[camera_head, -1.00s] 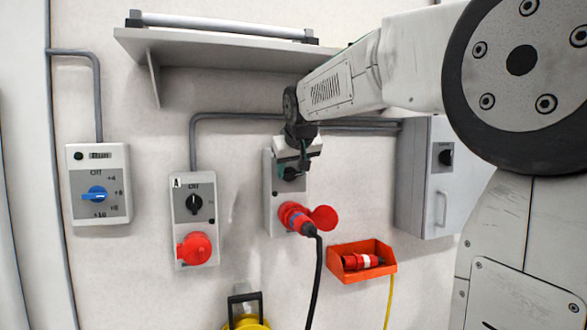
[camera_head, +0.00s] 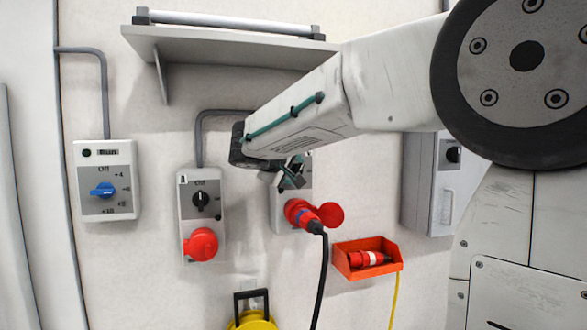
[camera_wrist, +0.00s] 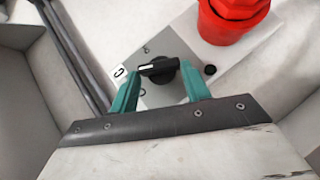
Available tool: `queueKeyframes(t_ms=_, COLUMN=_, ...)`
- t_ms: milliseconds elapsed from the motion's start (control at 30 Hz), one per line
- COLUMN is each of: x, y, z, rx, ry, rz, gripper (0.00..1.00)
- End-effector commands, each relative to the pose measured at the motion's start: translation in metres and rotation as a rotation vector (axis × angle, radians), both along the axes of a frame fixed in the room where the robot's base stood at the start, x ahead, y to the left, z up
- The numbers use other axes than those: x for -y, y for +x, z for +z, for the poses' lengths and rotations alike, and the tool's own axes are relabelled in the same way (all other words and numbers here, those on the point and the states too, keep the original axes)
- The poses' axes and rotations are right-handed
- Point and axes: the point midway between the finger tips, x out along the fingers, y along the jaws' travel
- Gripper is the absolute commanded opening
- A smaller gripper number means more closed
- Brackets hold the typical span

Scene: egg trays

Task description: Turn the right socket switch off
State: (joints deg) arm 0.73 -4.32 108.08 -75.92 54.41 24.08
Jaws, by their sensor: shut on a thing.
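The right socket (camera_head: 277,213) is a grey wall box with a red plug (camera_head: 304,215) in it. Its black rotary switch (camera_wrist: 158,68) shows in the wrist view, its bar lying between my two green fingertips. My gripper (camera_head: 290,178) is at the upper part of this box and shut on the switch bar; it also shows in the wrist view (camera_wrist: 160,72). In the head view my gripper and wrist hide most of the switch. A white label with a letter like C (camera_wrist: 120,73) is beside the switch.
A socket box marked A (camera_head: 187,232) is to the left, with a blue-knobbed box (camera_head: 105,208) farther left. A shelf (camera_head: 230,46) is above. A red bin (camera_head: 372,272) and a grey cabinet (camera_head: 420,185) are on the right. A black cable (camera_head: 321,280) hangs from the plug.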

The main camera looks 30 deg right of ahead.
Motion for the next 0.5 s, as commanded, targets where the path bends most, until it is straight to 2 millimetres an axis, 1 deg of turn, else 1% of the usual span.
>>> queueKeyframes(t_ms=200, x=-0.0028, y=0.0008, z=-0.0066, rx=-0.058, ry=-0.186, rz=0.002, gripper=0.24)
queueKeyframes(t_ms=500, x=-0.0029, y=0.001, z=-0.0111, rx=-0.112, ry=-0.378, rz=0.0, gripper=0.24)
